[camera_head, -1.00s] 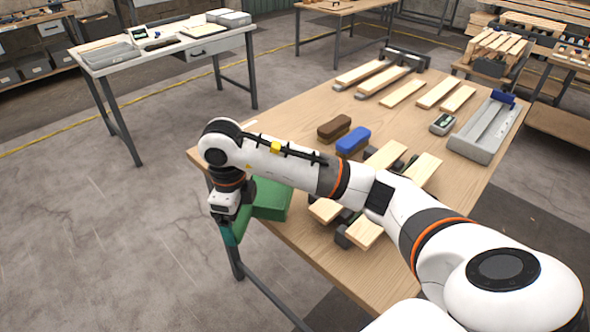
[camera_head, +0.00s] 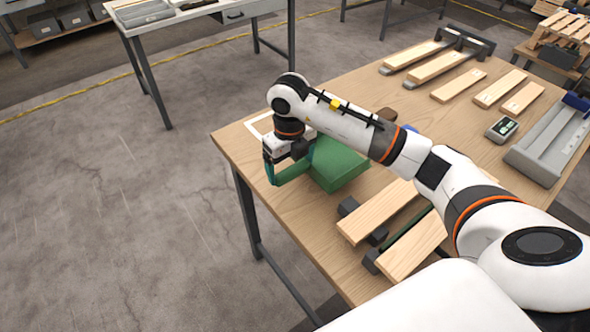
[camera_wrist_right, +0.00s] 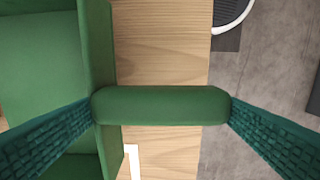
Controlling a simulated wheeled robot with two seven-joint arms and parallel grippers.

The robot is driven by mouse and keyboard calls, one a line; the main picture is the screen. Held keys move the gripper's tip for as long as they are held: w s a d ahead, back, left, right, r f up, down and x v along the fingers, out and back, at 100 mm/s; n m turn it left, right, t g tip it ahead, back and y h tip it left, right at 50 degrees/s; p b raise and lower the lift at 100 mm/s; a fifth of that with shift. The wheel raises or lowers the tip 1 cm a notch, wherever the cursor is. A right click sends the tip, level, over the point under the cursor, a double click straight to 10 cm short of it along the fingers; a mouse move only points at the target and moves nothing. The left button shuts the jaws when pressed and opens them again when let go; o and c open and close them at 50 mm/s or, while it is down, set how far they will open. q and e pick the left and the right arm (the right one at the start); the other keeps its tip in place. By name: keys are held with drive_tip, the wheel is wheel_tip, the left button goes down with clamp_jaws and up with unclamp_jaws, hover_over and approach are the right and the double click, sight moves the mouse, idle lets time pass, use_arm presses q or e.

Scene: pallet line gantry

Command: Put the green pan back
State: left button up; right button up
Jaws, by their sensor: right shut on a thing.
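The green pan (camera_head: 342,165) is over the near left part of the wooden table, partly behind my right arm. My right gripper (camera_head: 272,175) is shut on the pan's handle. In the right wrist view, the two teal fingers of the gripper (camera_wrist_right: 162,105) press on both ends of the green handle, and the pan (camera_wrist_right: 40,65) fills the left side. I cannot tell whether the pan touches the table. A white outline (camera_head: 257,128) on the tabletop shows just behind the gripper, partly hidden by the arm. My left gripper is not in view.
Light wooden slats (camera_head: 378,212) lie on dark blocks at the table's near side. Brown (camera_head: 386,114) and blue things are mostly hidden behind my arm. A small grey device (camera_head: 502,129) and a grey tray (camera_head: 548,145) stand at the right. Bare floor lies left of the table.

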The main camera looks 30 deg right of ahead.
drive_tip(key=shift+w+f, duration=0.1)
drive_tip(key=shift+f, duration=0.25)
wheel_tip(320, 180, down, 4)
drive_tip(key=shift+d+r+p, duration=0.1)
drive_tip(key=shift+r+p, duration=0.15)
drive_tip(key=shift+p, duration=0.1)
drive_tip(key=shift+f, duration=0.15)
drive_tip(key=o, duration=0.8)
drive_tip(key=shift+c, duration=0.2)
drive_tip(key=shift+r, duration=0.2)
drive_tip(key=shift+w+r, duration=0.1)
drive_tip(key=shift+r, duration=0.15)
wheel_tip(320, 180, up, 12)
drive_tip(key=shift+f+b, duration=0.25)
drive_tip(key=shift+b, duration=0.9)
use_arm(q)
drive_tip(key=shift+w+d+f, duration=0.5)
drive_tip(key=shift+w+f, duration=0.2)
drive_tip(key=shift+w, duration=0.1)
use_arm(e)
drive_tip(key=shift+f, duration=0.1)
